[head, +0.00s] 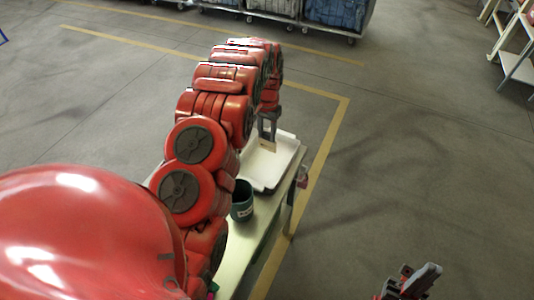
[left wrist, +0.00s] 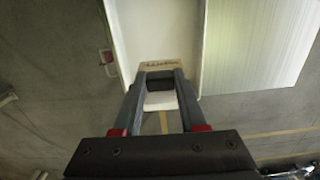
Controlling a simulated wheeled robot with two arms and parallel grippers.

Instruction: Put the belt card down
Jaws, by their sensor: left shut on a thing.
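The belt card (head: 267,146) is a small beige card with dark lettering. It also shows in the left wrist view (left wrist: 170,64), just past the fingertips. My left gripper (head: 267,128) is shut on the card and points down at the white tray (head: 262,176). In the left wrist view the fingers (left wrist: 160,78) close together at the card, over the tray (left wrist: 155,30). I cannot tell whether the card touches the tray floor. My right gripper (head: 410,282) is low at the right, away from the table; its jaw opening is unclear.
A dark green cup (head: 242,203) with a pale label stands on the light green table (head: 246,245), near the tray. My red left arm hides much of the table. Wheeled carts with bags (head: 290,14) stand at the back, and shelving (head: 515,62) stands at the far right.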

